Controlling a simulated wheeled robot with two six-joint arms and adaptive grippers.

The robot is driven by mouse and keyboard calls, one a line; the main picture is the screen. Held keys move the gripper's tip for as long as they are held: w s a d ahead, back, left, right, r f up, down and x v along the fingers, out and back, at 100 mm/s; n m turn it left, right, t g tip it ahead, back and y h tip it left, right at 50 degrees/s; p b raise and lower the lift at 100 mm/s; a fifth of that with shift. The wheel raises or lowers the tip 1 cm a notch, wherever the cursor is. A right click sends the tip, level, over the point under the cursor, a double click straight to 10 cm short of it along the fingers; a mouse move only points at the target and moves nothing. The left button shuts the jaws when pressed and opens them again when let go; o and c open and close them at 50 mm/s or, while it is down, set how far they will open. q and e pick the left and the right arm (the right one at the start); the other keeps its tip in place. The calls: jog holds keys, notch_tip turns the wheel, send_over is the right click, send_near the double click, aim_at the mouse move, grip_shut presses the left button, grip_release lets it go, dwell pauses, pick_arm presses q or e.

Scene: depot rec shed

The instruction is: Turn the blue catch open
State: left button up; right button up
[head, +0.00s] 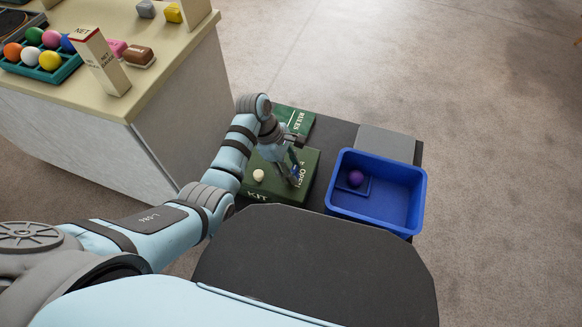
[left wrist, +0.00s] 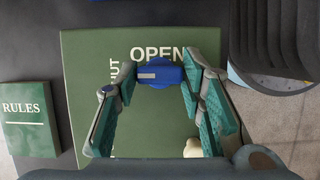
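The blue catch (left wrist: 158,75) sits on the lid of the green kit box (left wrist: 125,45), which also shows in the head view (head: 270,193). Its pale mark is at its left end, toward the sideways word partly covered at left, ending in "UT"; the word OPEN stands just above it. My left gripper (left wrist: 159,70) reaches down over the box, one fingertip at each end of the catch, seeming to touch both. In the head view my left gripper (head: 294,172) hides most of the catch. My right gripper is not in view.
A pale knob (head: 258,175) stands on the box lid. A green RULES box (head: 294,121) lies behind. A blue tray (head: 395,202) with a purple ball (head: 355,178) is at right. A counter (head: 135,95) with colored balls stands at upper left.

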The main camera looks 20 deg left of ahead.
pick_arm(q)
jog(key=c, duration=0.5)
